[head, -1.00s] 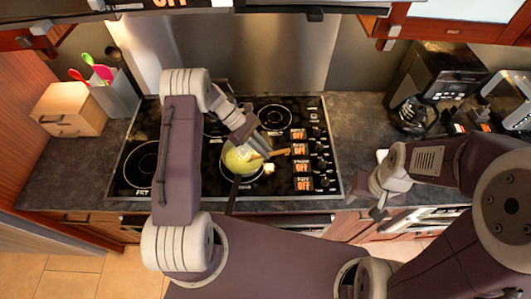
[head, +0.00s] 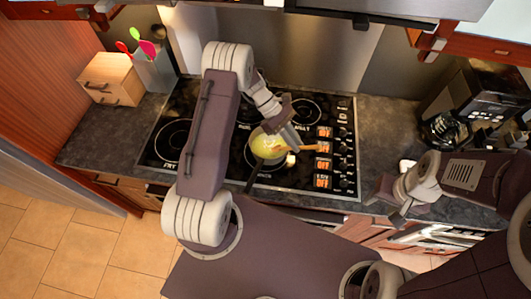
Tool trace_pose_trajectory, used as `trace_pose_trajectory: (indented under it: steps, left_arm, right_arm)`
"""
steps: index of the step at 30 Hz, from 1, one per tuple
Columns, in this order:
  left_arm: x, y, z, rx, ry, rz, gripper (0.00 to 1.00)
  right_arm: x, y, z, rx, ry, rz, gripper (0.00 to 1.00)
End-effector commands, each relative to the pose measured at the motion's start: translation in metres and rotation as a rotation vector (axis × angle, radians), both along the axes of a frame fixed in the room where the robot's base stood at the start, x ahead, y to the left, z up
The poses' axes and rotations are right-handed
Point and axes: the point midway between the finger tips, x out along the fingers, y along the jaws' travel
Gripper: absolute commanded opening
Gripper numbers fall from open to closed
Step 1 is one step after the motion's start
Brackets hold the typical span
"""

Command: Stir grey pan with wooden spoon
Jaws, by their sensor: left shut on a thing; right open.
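The grey pan (head: 252,160) sits on the stove with yellow food inside, its dark handle pointing toward me. The wooden spoon (head: 309,148) lies across the pan's right side, its handle sticking out to the right; its head is hard to make out. My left gripper (head: 294,142) reaches down from behind the pan and is shut on the wooden spoon at the pan's right rim. My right gripper (head: 393,203) is open and empty at the counter's front edge, right of the stove and well apart from the pan.
The black stove (head: 208,160) has several burners and a column of orange "OFF" displays (head: 323,165) right of the pan. A coffee maker (head: 470,108) stands at the right. A utensil holder (head: 153,72) and wooden box (head: 111,79) stand at the left.

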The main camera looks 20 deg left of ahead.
Motion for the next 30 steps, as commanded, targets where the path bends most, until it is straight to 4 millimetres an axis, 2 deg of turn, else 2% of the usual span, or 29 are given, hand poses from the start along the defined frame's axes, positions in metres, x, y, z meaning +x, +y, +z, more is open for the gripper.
trace_pose_trajectory:
  steps: [1,15,30]
  left_arm:
    - [-0.001,-0.004,0.008,0.000,0.000,-0.001,0.00]
    - [-0.009,-0.033,0.041,0.000,0.000,-0.001,0.00]
    - [-0.010,-0.038,0.044,0.000,0.001,0.001,0.00]
  right_arm:
    - [0.000,0.000,0.007,0.000,0.000,0.000,0.48]
    - [0.000,0.000,0.036,0.000,0.000,0.000,0.48]
    - [0.000,0.000,0.038,0.000,0.000,0.000,0.48]
